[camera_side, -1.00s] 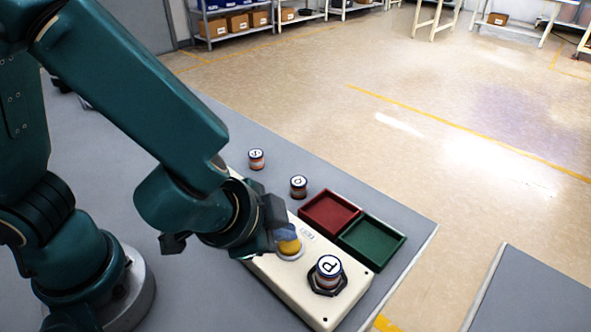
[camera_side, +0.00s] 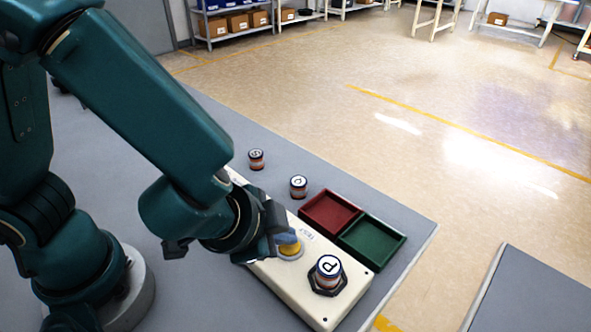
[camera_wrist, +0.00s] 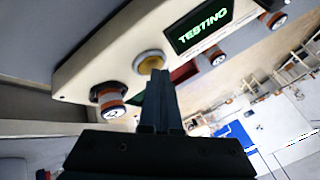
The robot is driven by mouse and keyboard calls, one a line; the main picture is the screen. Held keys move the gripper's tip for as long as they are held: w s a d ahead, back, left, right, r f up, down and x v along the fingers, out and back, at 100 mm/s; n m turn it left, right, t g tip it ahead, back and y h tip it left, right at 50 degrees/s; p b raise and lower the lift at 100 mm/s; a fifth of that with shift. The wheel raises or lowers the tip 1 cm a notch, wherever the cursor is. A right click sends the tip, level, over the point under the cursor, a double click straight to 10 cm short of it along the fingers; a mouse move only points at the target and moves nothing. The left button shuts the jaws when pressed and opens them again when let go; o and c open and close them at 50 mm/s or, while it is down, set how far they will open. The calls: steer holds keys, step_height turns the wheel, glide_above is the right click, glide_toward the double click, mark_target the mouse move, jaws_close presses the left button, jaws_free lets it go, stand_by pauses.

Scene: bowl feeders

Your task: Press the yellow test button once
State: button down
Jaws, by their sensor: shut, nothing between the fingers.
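The yellow test button (camera_side: 290,248) sits in a pale ring on the cream control box. In the wrist view the button (camera_wrist: 151,61) shows just beyond my fingertips. My gripper (camera_side: 287,238) is shut and empty, its tips right over the button and hiding part of it. They appear to be at the button's top, but I cannot tell how far it is pressed. The box's screen (camera_wrist: 201,25) is lit and reads "TESTING" in green; it shows only in the wrist view.
A canister marked P (camera_side: 328,268) stands in a dark socket on the box, close to the button. Two more canisters (camera_side: 256,159) (camera_side: 298,187) stand behind the box. A red tray (camera_side: 329,235) and a green tray (camera_side: 399,240) lie beside it. The bench is bare behind the canisters.

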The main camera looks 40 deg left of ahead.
mark_target(285, 248)
stand_by(0.3)
steer(key=shift+r, duration=0.9)
steer(key=shift+r, duration=2.5)
